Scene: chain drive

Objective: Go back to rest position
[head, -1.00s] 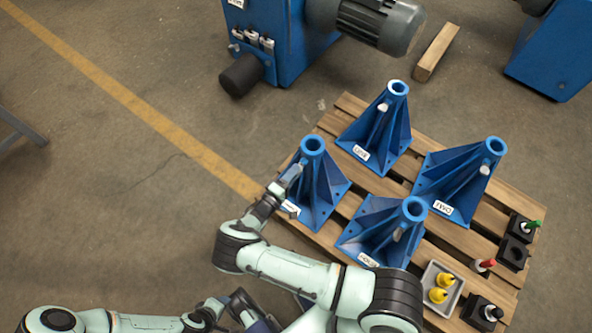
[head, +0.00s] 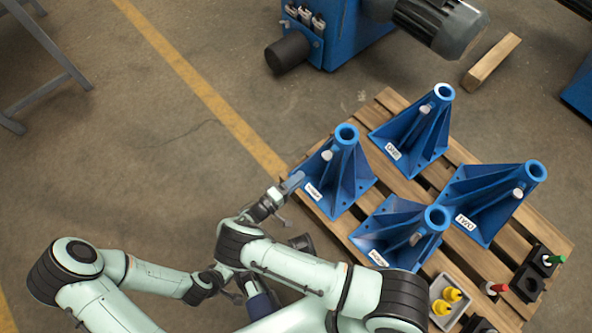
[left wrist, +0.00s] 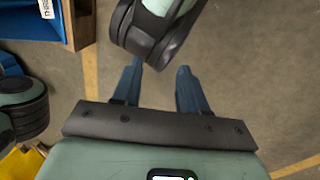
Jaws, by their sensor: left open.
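My right gripper (head: 291,196) is at the left edge of the pallet, close to the nearest-left blue stand (head: 343,178). Its blue finger shows against the stand's side; I cannot tell whether it touches or whether the jaws are apart. My left arm comes in from the left and folds in low, its hand partly hidden near my right forearm. In the left wrist view my left gripper (left wrist: 160,72) has its two blue fingers apart with nothing between them. A pale green arm link with a black joint (left wrist: 150,30) of mine lies just beyond the fingertips.
The wooden pallet (head: 392,100) carries several blue stands, a grey tray (head: 441,283) with yellow parts, and black blocks (head: 527,284) with coloured-top pieces. A blue machine (head: 345,35) with a motor stands behind. A loose beam (head: 491,62) lies at the back right.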

